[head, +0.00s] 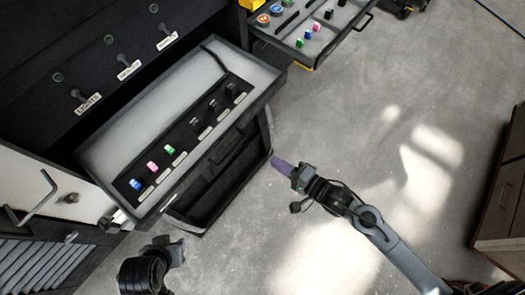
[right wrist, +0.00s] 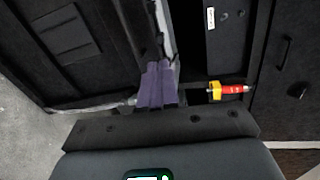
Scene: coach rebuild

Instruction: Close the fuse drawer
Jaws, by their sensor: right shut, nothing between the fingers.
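The fuse drawer (head: 168,98) stands pulled out from the dark cabinet at the upper left of the head view. A dark strip in it holds a row of small blocks: blue (head: 135,184), pink (head: 152,166), green (head: 170,149) and several black ones. My right gripper (head: 283,167) is out in front of the drawer, apart from its front edge in the picture, its purple fingers together and empty. The fingers also show shut in the right wrist view (right wrist: 157,85). My left gripper (head: 174,250) is below the drawer's near corner; its fingers are too dark to read.
A dark open panel or bin (head: 225,180) hangs below the drawer front. A second open drawer (head: 318,42) with coloured pieces is at the top. A wooden cabinet (head: 499,200) stands at right. A red and yellow item (right wrist: 230,90) shows in the right wrist view. Grey floor between is clear.

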